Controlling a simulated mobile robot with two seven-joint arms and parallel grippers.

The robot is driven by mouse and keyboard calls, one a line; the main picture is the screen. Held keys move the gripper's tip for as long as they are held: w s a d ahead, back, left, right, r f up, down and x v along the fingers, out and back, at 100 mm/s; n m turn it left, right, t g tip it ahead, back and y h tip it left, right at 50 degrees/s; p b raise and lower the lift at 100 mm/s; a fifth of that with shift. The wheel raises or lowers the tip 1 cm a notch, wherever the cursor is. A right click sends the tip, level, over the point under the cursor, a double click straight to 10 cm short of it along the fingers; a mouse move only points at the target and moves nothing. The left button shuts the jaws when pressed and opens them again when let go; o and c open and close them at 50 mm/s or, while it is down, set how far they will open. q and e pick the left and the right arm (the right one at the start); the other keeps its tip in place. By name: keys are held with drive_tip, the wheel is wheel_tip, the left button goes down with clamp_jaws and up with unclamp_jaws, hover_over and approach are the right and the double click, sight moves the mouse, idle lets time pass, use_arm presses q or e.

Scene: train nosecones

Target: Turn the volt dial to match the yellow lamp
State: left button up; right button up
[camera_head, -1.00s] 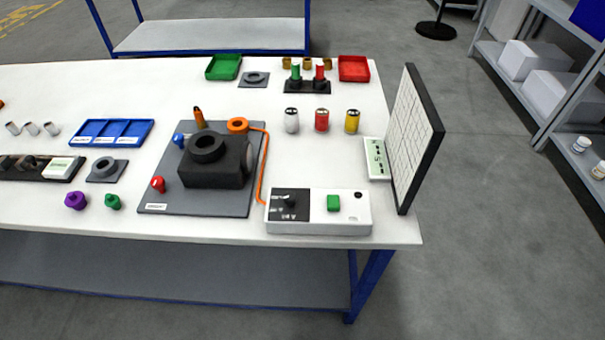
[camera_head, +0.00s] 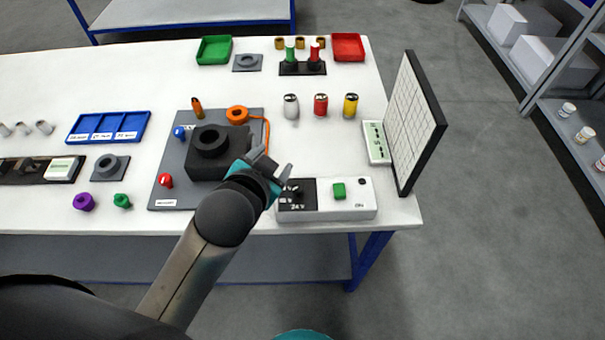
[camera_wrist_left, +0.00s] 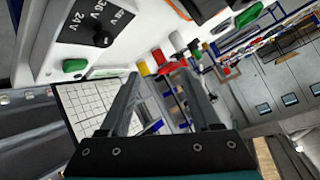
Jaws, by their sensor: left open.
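The volt dial (camera_head: 294,191) is a black knob on the dark panel of a white control box (camera_head: 357,205), near the table's front edge. In the left wrist view the dial (camera_wrist_left: 103,38) is at the upper left, beside voltage labels including 24V and 36V. A yellow cylinder (camera_head: 350,106), perhaps the yellow lamp, stands behind the box beside a red and a white one. My left gripper (camera_head: 274,163) is open and empty, just left of and above the dial, not touching it. In the left wrist view its fingers (camera_wrist_left: 158,78) are apart. The exact dial pointer is hard to read.
A green button (camera_head: 339,190) is on the same box. A black block (camera_head: 205,165) on a grey plate (camera_head: 176,198) stands close left of my gripper, with an orange cable nearby. An upright white grid panel (camera_head: 412,125) stands at the right edge. Free table lies behind the plate.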

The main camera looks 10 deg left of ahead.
use_arm(q)
drive_tip(key=w+d+r+m+t+h, duration=0.2)
drive_tip(key=w+d+r+m+t, duration=0.1)
drive_tip(key=r, duration=0.3)
drive_tip(key=w+d+r+m+t+h, duration=0.2)
drive_tip(key=d+r+m+t, duration=0.1)
drive_tip(key=r, duration=0.4)
drive_tip(key=w+d+r+m+t+h, duration=0.2)
drive_tip(key=w+r+m+t, duration=0.1)
drive_tip(key=r, duration=0.3)
drive_tip(key=s+d+r+m+g+h, duration=0.35)
drive_tip(key=d+r+m+h, duration=0.2)
drive_tip(key=m+h, duration=0.35)
drive_tip(key=s+d+r+m+g+h, duration=0.35)
drive_tip(key=d+m+h, duration=0.3)
drive_tip(key=m, duration=0.35)
drive_tip(key=s+d+f+m+g, duration=0.4)
drive_tip(key=s+d+m+g, duration=0.2)
drive_tip(key=m+g, duration=0.7)
drive_tip(key=m+y, duration=0.8)
drive_tip(key=y, duration=1.3)
approach(297, 188)
wheel_tip(297, 188, down, 8)
drive_tip(key=shift+w+f, duration=0.15)
drive_tip(key=shift+f, duration=0.05)
